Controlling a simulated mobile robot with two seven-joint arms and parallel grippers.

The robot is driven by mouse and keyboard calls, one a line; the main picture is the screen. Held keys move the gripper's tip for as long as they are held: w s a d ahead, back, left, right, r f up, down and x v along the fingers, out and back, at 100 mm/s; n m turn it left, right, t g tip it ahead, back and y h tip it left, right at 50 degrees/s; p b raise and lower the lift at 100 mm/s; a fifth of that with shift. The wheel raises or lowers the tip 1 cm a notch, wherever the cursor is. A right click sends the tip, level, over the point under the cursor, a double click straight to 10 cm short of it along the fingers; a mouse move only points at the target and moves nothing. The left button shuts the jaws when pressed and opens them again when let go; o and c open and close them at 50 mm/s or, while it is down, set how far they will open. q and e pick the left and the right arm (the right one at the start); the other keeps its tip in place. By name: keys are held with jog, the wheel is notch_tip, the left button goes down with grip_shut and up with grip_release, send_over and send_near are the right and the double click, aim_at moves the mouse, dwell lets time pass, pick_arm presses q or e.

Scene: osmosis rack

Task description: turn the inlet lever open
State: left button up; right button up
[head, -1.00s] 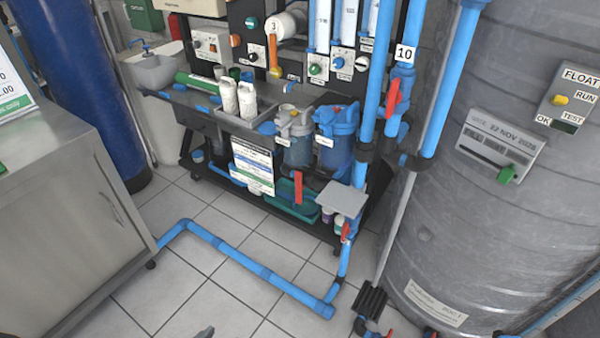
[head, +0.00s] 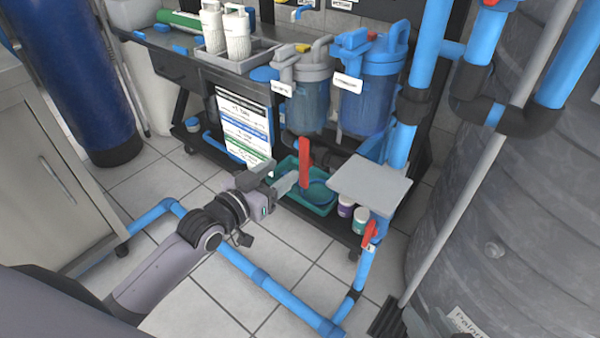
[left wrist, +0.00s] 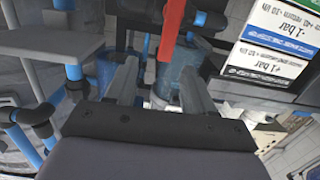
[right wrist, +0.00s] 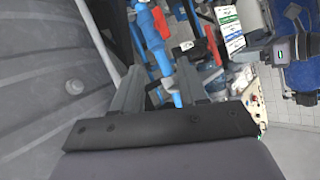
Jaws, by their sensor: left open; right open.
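I cannot tell from labels which is the inlet lever. My left gripper (head: 282,177) is open just left of the hanging lever, with nothing between its fingers (left wrist: 160,85).
The grey plate (head: 370,187) juts out right of the hanging lever. A green tray (head: 312,200) and small tubs (head: 353,212) sit below. The blue floor pipe (head: 245,265) crosses the tiles. The grey tank (head: 510,210) fills the right side.

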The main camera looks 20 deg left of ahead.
aim_at(303, 146)
pick_arm(q)
jog(key=shift+t+h, duration=0.3)
jog(key=shift+t, duration=0.2)
jog(key=b+x, duration=0.1)
jog(key=x, duration=0.1)
jog(key=b+x, duration=0.2)
jog(key=x, duration=0.1)
jog(key=a+b+x, duration=0.1)
jog(key=b+x, duration=0.1)
jog(key=shift+w, duration=0.6)
jog(key=shift+x, duration=0.8)
pick_arm(e)
jog(key=a+f, duration=0.1)
jog(key=a+f+y, duration=0.1)
jog(key=shift+w+a+f+y, duration=0.1)
jog(key=shift+a+f+y, duration=0.05)
jog(key=shift+f+y, duration=0.15)
pick_arm(q)
grip_shut()
pick_arm(e)
jog(key=shift+r, duration=0.1)
